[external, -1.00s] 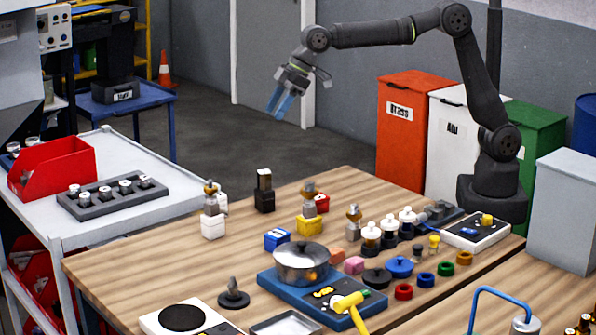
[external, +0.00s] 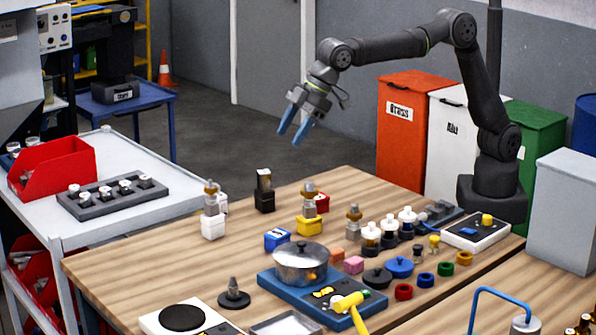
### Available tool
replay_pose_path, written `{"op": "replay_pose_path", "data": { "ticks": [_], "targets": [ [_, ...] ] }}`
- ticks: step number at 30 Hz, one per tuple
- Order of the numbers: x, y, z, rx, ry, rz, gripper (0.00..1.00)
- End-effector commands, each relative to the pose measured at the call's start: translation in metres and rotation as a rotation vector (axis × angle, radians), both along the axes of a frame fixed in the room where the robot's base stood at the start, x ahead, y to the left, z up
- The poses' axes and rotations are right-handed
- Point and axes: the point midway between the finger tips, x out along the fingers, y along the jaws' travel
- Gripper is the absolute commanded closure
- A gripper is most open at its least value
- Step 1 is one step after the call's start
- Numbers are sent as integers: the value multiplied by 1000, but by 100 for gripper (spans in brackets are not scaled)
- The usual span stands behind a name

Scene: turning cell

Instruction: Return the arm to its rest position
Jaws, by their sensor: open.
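My gripper (external: 295,130) has blue fingertips and hangs in the air beyond the far edge of the wooden table (external: 140,262), left of the orange-red bin. Its two fingers are apart with nothing between them. It is well above the table and touches nothing. My dark arm reaches up from its base at the table's right back corner, then left and down to the gripper.
On the table stand a metal pot (external: 300,264) on a blue scale, a yellow hammer (external: 350,305), small coloured blocks and rings, and several upright parts. Behind are an orange-red bin (external: 402,150), a white bin (external: 450,135) and a green bin (external: 540,150). A trolley (external: 140,208) with a red box stands left.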

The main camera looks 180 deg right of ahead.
Motion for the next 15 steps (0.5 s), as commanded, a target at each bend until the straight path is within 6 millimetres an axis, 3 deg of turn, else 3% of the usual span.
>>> {"op": "replay_pose_path", "data": {
  "ticks": [6,15],
  "targets": [
    [23,11,0,-8,7,25,50],
    [29,14,0,-10,7,30,50]
  ]
}}
